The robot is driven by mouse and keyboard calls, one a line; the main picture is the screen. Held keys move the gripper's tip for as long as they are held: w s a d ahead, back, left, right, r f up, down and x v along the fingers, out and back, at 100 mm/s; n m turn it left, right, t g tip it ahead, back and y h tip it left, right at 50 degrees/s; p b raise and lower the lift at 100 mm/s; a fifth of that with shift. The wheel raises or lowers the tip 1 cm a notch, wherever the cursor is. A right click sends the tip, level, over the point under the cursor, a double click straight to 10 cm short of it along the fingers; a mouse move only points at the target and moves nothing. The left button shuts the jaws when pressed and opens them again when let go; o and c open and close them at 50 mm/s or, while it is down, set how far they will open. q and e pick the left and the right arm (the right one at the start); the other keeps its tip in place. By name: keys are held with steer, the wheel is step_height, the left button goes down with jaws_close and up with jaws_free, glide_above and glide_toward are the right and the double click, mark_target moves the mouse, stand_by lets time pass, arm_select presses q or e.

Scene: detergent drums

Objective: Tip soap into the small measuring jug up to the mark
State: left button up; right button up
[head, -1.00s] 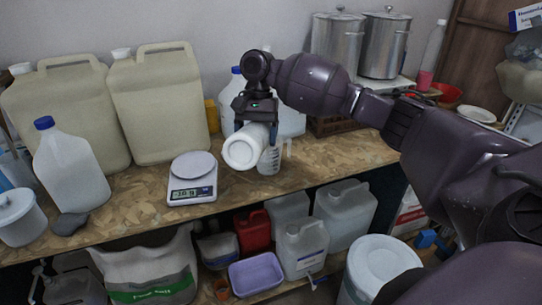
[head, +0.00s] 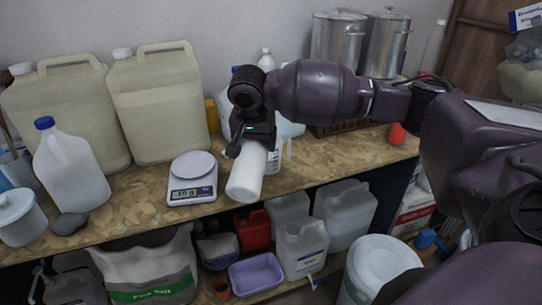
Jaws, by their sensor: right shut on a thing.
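My right gripper (head: 254,141) is shut on a white cylindrical container (head: 247,174) above the front of the workbench. The container is tilted, its near end low and toward the camera. Its mouth is not visible, and I cannot see any soap flowing. The small clear measuring jug (head: 274,160) stands on the bench just behind and to the right of the container, which partly hides it. Its mark and fill level cannot be made out. My left gripper is not in view.
A kitchen scale (head: 192,179) with a lit display is left of the held container. Large beige canisters (head: 160,105) and a blue-capped jug (head: 69,168) stand further left. A lower shelf holds several containers, including a purple tub (head: 256,274).

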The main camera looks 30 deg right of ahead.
steer(key=shift+r+t+h+b, duration=0.35)
steer(key=shift+t+h+b, duration=0.3)
steer(key=shift+t+h, duration=0.3)
steer(key=shift+r+t+h+b, duration=0.25)
steer(key=shift+t+h+b, duration=0.6)
steer(key=shift+t, duration=0.1)
steer(key=shift+r+t+h+b, duration=0.35)
steer(key=shift+t+h+b, duration=0.75)
steer(key=shift+b, duration=0.15)
steer(key=shift+r+t+h+b, duration=0.3)
steer(key=shift+t+h+b, duration=0.3)
steer(key=shift+h+b, duration=0.15)
steer(key=t+h+b, duration=0.2)
steer(key=b, duration=0.1)
steer(key=shift+r, duration=0.4)
steer(key=shift+r+t+h+b, duration=0.2)
steer(key=shift+t+h+b, duration=0.15)
steer(key=shift+t, duration=0.15)
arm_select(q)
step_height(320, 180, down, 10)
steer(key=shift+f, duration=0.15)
arm_select(e)
steer(key=shift+r, duration=0.25)
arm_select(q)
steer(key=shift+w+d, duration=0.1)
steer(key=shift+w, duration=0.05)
